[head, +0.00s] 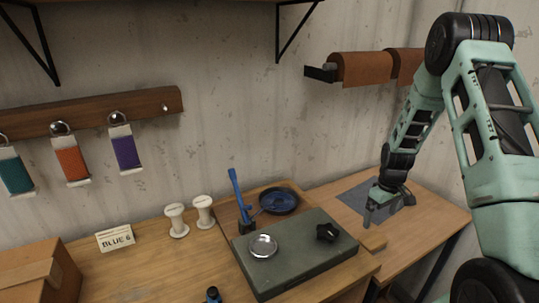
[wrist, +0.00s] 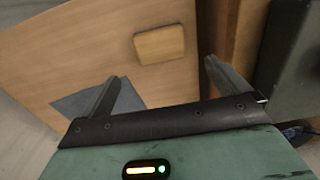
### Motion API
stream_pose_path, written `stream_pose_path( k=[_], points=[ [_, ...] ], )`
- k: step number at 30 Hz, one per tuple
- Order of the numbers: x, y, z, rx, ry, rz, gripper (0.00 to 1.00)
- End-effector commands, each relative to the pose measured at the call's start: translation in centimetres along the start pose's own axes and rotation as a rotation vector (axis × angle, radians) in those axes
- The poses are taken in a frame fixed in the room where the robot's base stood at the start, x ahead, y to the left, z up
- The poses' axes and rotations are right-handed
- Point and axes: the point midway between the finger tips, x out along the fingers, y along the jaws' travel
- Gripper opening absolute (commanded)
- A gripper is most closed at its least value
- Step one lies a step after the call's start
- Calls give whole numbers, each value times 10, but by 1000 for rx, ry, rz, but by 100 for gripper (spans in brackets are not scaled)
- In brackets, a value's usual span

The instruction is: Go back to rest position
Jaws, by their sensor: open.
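My gripper (head: 384,212) is over the right-hand wooden table, above a dark grey mat (head: 352,194). In the wrist view my gripper (wrist: 163,70) has its two fingers wide apart with nothing between them. A small light wood block (head: 373,239) lies near the left edge of that table. It also shows beyond the fingertips in the wrist view (wrist: 160,44). The grey mat (wrist: 80,104) is partly hidden behind the left finger there.
A green box (head: 290,262) with a metal dish (head: 263,246) and a black knob (head: 327,233) stands on the main bench. Near it are a blue-handled tool (head: 238,195), a dark round pan (head: 279,201), white spools (head: 177,220) and a "BLUE 6" card (head: 115,238). Brown rolls (head: 360,69) hang above.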

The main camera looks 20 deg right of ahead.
Motion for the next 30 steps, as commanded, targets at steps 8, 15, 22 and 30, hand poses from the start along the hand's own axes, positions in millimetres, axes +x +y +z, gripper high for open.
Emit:
stream_pose_path(
  k=[8,15,22,30],
  points=[
    [-30,-29,-10,-1,23,15,100],
    [-114,-135,-6,22,103,41,100],
    [-167,-221,34,51,182,33,100],
    [-186,-306,83,-29,207,-13,100]
  ],
)
